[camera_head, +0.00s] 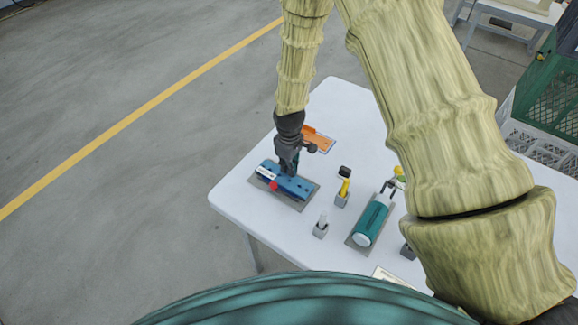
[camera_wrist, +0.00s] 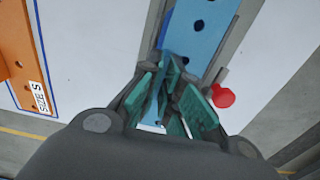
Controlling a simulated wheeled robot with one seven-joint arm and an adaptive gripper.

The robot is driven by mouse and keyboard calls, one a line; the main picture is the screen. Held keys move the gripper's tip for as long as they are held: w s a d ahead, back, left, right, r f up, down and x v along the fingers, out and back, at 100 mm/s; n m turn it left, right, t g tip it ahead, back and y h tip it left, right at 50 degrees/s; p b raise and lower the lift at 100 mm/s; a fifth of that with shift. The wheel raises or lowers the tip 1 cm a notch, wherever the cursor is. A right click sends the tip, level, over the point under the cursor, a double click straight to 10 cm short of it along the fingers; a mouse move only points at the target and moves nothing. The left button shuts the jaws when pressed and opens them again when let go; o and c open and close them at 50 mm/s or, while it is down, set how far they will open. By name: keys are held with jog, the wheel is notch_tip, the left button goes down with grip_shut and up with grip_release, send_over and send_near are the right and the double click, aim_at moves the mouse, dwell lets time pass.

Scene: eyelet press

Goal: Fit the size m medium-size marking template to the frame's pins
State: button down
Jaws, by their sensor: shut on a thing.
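A blue template (camera_head: 296,187) with a row of holes lies over a grey base plate (camera_head: 312,197) at the left of the table. I cannot read a size on it. It also shows in the wrist view (camera_wrist: 198,28), running up from between the fingers. My gripper (camera_head: 289,173) points down at it and is shut on it; its teal fingers (camera_wrist: 172,66) hide the gripped part. A red knob (camera_head: 273,186) is at the near side, right of the fingers in the wrist view (camera_wrist: 222,95). I cannot see any pins or whether the template is seated.
An orange template (camera_head: 320,140), labelled SIZE S in the wrist view (camera_wrist: 14,60), lies behind my gripper.

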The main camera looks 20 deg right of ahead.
jog(key=shift+f, duration=0.4)
jog(key=c, duration=1.5)
grip_release()
jog(key=shift+c, duration=0.2)
jog(key=shift+r, duration=0.15)
jog(key=shift+r+p, duration=1.4)
jog(key=shift+r, duration=0.95)
